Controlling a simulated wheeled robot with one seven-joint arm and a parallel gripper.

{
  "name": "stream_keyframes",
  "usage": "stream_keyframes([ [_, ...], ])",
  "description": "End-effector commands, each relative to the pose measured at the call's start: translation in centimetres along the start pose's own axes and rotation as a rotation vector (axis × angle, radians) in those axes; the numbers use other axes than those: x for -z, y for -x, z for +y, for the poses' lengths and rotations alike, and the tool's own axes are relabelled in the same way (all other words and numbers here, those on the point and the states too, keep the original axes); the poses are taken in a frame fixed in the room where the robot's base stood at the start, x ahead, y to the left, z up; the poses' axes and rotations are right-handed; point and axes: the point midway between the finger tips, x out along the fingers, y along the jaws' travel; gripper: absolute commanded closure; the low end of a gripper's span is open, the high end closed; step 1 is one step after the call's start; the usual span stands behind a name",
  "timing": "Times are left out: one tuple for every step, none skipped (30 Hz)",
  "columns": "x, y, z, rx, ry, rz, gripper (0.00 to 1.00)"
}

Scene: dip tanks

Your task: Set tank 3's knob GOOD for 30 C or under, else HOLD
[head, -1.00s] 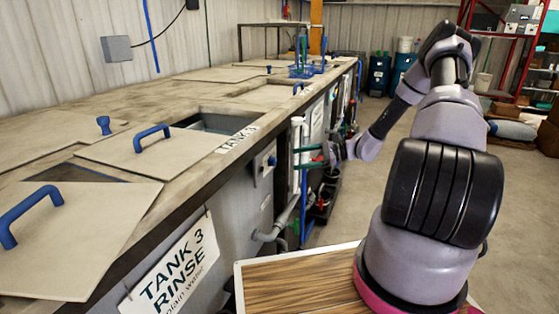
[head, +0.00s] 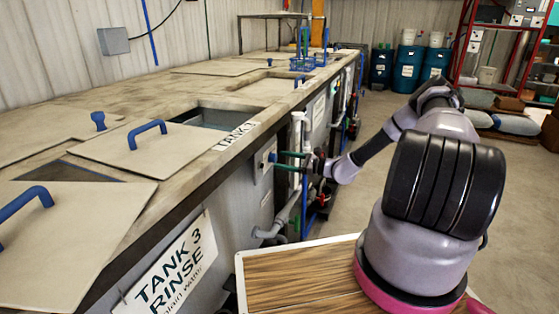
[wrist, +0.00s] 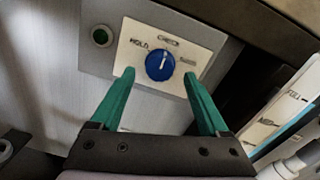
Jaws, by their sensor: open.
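Tank 3's knob (wrist: 160,65) is round and blue, on a pale plate (wrist: 190,50) on the tank's front. Its white mark points about up in the wrist view, toward a small top label I cannot read. HOLD is printed on its left; the label on its right is blurred. My gripper (wrist: 159,73) is open, its green fingers on either side of the knob's lower part in that view; I cannot tell whether they touch it. In the head view the gripper (head: 290,161) is beside the knob (head: 272,157). The TANK 3 RINSE sign (head: 175,268) hangs nearby.
A dark round lamp or button with a green centre (wrist: 102,36) is left of the plate. A level gauge (wrist: 285,118) marked FULL and MID is at the right. Pipes (head: 298,170) run down the tank front beside the gripper. Lids with blue handles (head: 148,134) lie on top.

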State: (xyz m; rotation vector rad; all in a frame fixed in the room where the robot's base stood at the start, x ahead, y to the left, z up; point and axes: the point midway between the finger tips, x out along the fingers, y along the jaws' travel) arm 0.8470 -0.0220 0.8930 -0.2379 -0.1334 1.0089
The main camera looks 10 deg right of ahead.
Motion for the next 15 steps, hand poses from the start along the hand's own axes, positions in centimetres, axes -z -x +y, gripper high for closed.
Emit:
stream_keyframes([
  [0.1, -0.7, 0.0, 0.0, 0.001, 0.001, 0.22],
  [0.1, -1.0, 0.0, 0.0, 0.001, 0.001, 0.22],
  [0.0, -1.4, 0.0, 0.0, 0.001, 0.0, 0.22],
  [0.0, -1.6, 0.0, 0.0, 0.001, 0.0, 0.22],
  [0.0, -1.8, 0.0, 0.0, 0.001, 0.0, 0.22],
  [0.0, -2.0, -0.1, 0.0, 0.001, 0.0, 0.22],
  [0.0, -2.1, -0.1, 0.0, 0.001, 0.0, 0.22],
  [0.0, -2.2, -0.1, 0.0, 0.001, 0.0, 0.22],
  [0.0, -2.2, -0.1, 0.001, 0.001, 0.001, 0.22],
  [0.0, -2.2, -0.1, 0.001, 0.001, 0.001, 0.22],
  [0.0, -2.2, -0.1, 0.001, 0.001, 0.001, 0.22],
  [0.0, -2.2, -0.1, 0.001, 0.001, 0.001, 0.22],
  [0.0, -2.2, -0.1, 0.001, 0.001, 0.001, 0.22],
  [0.0, -2.2, -0.1, 0.0, 0.001, 0.001, 0.22],
  [0.0, -2.2, -0.1, 0.0, 0.001, 0.001, 0.22],
])
